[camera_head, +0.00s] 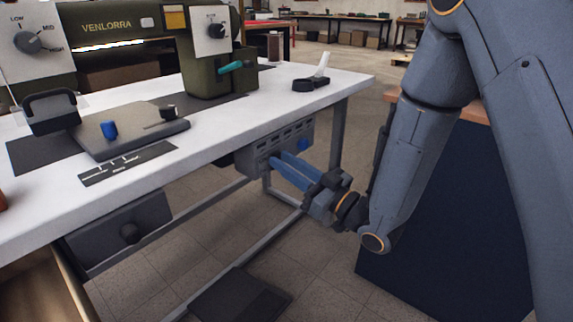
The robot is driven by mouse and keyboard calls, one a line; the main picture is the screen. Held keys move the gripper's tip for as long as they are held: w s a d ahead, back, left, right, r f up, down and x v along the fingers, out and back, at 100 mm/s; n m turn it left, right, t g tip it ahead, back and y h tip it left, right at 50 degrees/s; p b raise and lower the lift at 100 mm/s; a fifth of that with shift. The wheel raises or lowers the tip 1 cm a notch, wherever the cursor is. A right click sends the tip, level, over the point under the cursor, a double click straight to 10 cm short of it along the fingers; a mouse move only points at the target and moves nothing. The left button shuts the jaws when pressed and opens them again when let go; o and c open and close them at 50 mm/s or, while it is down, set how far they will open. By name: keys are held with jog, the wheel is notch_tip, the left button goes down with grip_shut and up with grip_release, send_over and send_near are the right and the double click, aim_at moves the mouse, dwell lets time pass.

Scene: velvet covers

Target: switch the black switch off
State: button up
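A grey control box (252,158) hangs under the front edge of the white table, with a row of slots and a blue button on its face. My gripper (278,158) reaches in from the right, its two blue fingers close together with their tips in front of this box. Whether the tips touch it, and whether there is a gap between them, I cannot tell. No black switch is clearly visible on the box; part of its face is hidden behind the fingers. A black rotary knob (217,31) sits on a white plate on the green sewing machine.
The white table (225,134) carries the green machine (140,30), a grey plate (130,131) with blue and black knobs, and a white-handled tool (312,80). A black pedal (238,297) lies below. Table legs and a crossbar stand near my gripper.

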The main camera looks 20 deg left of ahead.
jog(key=o, duration=0.4)
jog(key=shift+c, duration=0.2)
jog(key=shift+d, duration=0.1)
jog(key=p+v, duration=0.1)
jog(key=v, duration=0.6)
jog(key=shift+s+d, duration=0.15)
jog(key=shift+d, duration=0.15)
jog(key=shift+a+f, duration=0.15)
jog(key=shift+f, duration=0.05)
